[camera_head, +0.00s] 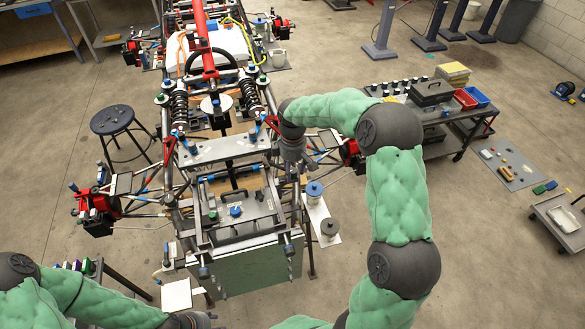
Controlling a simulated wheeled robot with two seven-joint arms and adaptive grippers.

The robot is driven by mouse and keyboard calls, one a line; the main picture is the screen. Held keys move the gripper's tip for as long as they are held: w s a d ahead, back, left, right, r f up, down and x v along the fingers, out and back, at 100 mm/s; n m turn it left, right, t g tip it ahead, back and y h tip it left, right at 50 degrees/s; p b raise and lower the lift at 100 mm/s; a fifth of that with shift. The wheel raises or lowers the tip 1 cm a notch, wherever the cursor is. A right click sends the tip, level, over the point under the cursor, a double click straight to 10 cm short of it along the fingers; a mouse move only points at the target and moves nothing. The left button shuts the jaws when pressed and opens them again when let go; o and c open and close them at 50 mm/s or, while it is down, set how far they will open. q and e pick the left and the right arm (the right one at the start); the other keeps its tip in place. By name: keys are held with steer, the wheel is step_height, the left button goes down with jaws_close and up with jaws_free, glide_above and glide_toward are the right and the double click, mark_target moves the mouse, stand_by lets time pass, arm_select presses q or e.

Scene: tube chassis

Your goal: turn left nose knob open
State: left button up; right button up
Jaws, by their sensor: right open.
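The tube chassis (190,225) stands in the middle with its nose toward me. A flat grey panel with small fittings lies on the nose, and a blue round knob (235,211) sits near its middle. Dark and grey round fittings stick out at the nose's front corners, one at the left (204,272). I cannot tell which fitting is the left nose knob. My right gripper (291,172) points down beside the chassis's right side, open, apart from these fittings. My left gripper (200,321) is at the bottom edge, mostly cut off; its jaws cannot be made out.
A black round stool (112,120) stands left of the chassis. A dark cart (465,118) with a case and red and blue bins stands at the right. Two spools, one blue-topped (314,188), are on a white surface beside the nose. Floor between chassis and cart is partly clear.

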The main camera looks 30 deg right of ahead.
jaws_close()
steer(key=shift+m, duration=0.4)
steer(key=m, duration=0.3)
steer(key=shift+m+b, duration=0.4)
steer(key=m, duration=0.4)
steer(key=shift+m+b, duration=0.3)
steer(key=shift+b, duration=0.05)
steer(key=m, duration=0.4)
steer(key=shift+b, duration=0.35)
steer(key=shift+r+m+b, duration=0.1)
steer(key=shift+m+b, duration=0.2)
steer(key=shift+m, duration=1.9)
